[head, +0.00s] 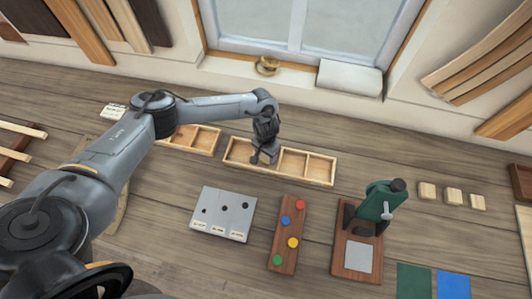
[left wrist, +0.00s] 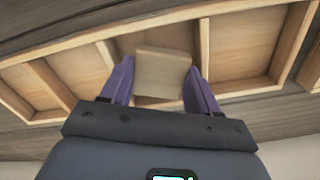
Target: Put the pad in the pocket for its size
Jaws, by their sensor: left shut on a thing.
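My left gripper (head: 264,158) reaches down over the divided wooden tray (head: 293,162) near the back wall. In the left wrist view its two purple fingers (left wrist: 162,85) are shut on a tan, blocky pad (left wrist: 163,72). The pad is over one of the tray's middle pockets and covers part of it. I cannot tell whether it touches the pocket floor. The tray's other pockets look empty, including a wide one (left wrist: 240,45) to the right and narrower ones to the left. In the head view the gripper hides the pad. My right gripper is not in view.
A second divided tray (head: 196,138) stands close on the left. In front are a grey plate with holes (head: 224,214), a wooden board with coloured buttons (head: 287,236) and a green device (head: 378,202) on a board. Three tan blocks (head: 453,196) lie at the right.

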